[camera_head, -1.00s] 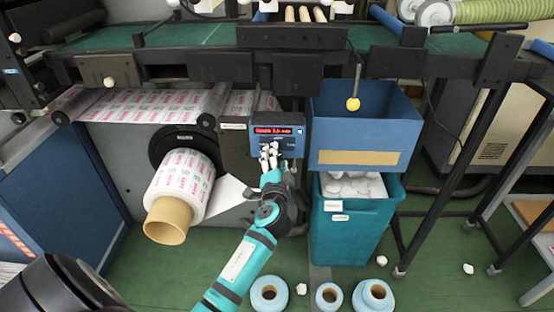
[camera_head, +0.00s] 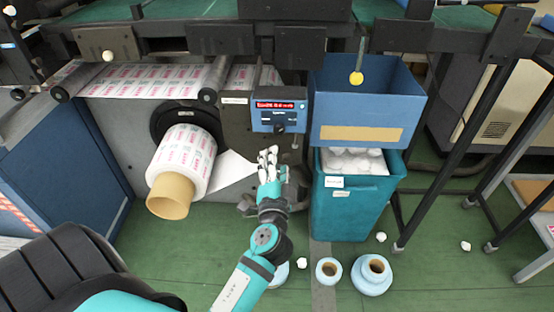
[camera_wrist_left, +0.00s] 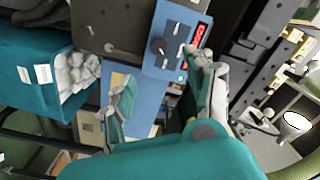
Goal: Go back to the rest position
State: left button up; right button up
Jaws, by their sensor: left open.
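My left gripper (camera_head: 268,155) is open and empty. It stands just below and in front of the blue control panel (camera_head: 278,112), which has a red lit display and a dark knob; a small gap seems to lie between them. In the left wrist view the two spread fingers of my left gripper (camera_wrist_left: 160,78) show with nothing between them, and the panel (camera_wrist_left: 178,35) lies beyond them. My right gripper is not in view.
A printed web roll (camera_head: 186,160) on a cardboard core sticks out left of my gripper. A blue box (camera_head: 366,100) and a teal bin (camera_head: 355,205) of white scraps stand to the right. Blue-edged rolls (camera_head: 372,275) sit on the green floor, which has free room at the right.

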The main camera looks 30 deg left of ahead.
pick_arm(q)
jog(key=shift+f, duration=0.1)
dwell(0.3)
